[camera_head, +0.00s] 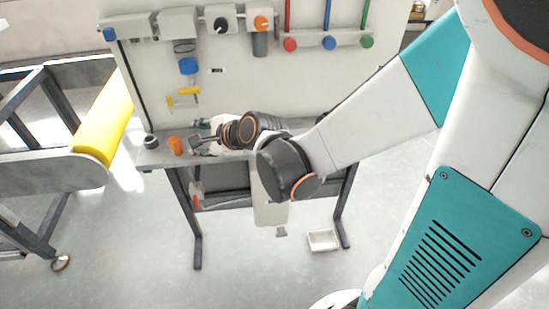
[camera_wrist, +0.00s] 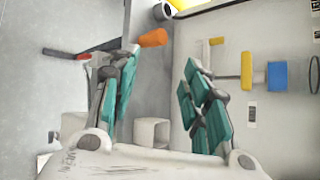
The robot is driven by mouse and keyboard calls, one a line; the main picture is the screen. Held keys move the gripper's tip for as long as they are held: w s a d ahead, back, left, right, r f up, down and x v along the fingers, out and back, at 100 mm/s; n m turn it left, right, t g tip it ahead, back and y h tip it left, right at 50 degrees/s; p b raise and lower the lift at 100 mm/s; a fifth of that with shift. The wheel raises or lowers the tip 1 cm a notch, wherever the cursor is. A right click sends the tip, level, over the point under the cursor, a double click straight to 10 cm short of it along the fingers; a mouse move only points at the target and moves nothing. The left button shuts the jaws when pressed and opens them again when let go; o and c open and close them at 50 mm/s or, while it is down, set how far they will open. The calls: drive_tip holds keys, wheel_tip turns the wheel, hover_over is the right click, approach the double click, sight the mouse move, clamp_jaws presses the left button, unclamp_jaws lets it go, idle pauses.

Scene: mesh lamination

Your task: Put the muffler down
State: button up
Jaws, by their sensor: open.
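I cannot tell for sure which thing is the muffler. An orange cylinder (camera_head: 176,145) stands on the narrow bench ledge; it also shows beyond my fingertips in the wrist view (camera_wrist: 153,38). A dark grey round piece (camera_head: 151,141) stands left of it, near the ledge's end. My gripper (camera_head: 203,137) is over the ledge, right of the orange cylinder. In the wrist view its teal-padded fingers (camera_wrist: 162,60) are spread apart with nothing gripped. A white, box-like hollow piece (camera_wrist: 152,132) shows between the fingers, nearer the palm; whether they touch it is unclear.
The upright panel (camera_head: 150,85) behind the ledge carries knobs, a blue-and-yellow fitting (camera_head: 187,93) and coloured handles. A yellow roller (camera_head: 103,118) on a frame stands at left. A red-ended bar (camera_wrist: 67,53) lies below the ledge. A white tray (camera_head: 323,239) is on the floor.

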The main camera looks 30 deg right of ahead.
drive_tip(key=s+d+r+n+g+h, duration=0.2)
drive_tip(key=s+d+n, duration=0.2)
drive_tip(key=s+n, duration=0.6)
drive_tip(key=s+d+r+n+g+h, duration=0.1)
drive_tip(key=s+d+n, duration=0.4)
drive_tip(key=s+n, duration=0.5)
drive_tip(key=shift+s+r+n+g+h, duration=0.35)
drive_tip(key=shift+s+r+h, duration=0.3)
drive_tip(key=shift+h, duration=0.25)
